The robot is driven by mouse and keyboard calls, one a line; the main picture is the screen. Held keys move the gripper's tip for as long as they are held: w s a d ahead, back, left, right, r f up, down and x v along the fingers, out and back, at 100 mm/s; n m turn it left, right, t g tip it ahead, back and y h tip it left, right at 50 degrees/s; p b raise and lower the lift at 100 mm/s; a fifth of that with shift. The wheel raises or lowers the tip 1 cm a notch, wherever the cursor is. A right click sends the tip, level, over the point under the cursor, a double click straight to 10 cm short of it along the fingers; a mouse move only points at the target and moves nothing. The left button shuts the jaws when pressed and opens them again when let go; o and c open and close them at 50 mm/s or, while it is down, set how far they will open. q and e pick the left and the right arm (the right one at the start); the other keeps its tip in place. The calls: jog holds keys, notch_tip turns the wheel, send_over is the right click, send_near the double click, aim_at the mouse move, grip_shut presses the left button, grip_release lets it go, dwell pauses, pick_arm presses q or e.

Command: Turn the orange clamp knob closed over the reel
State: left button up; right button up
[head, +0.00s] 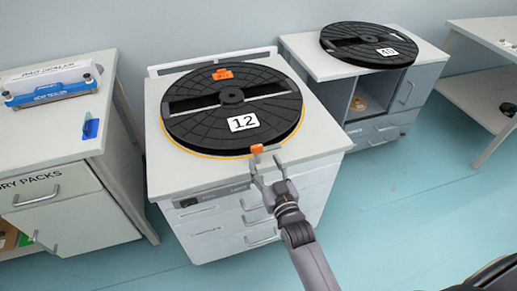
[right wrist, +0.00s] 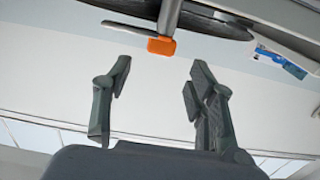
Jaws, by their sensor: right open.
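A large black reel (head: 195,122) with a white "12" label lies flat on the middle cabinet (head: 170,182), above an orange ring edge. A small orange piece (head: 257,148) sits at the reel's front edge; it also shows in the right wrist view (right wrist: 161,46), below a grey post. A second orange piece (head: 222,74) lies toward the back of the reel. I cannot tell for sure which is the clamp knob. My right gripper (head: 265,162) is open and empty just in front of the front orange piece, apart from it. In the right wrist view the fingers (right wrist: 158,74) straddle its line.
Another cabinet at the right holds a black reel (head: 368,46) labelled 40. A table (head: 480,95) stands at far right. Floor between the cabinets is clear.

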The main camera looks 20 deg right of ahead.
aim_at(258, 148)
jog(key=w, duration=0.6)
jog(key=shift+w+a, duration=0.1)
jog(key=shift+w, duration=0.2)
grip_shut()
dwell(0.4)
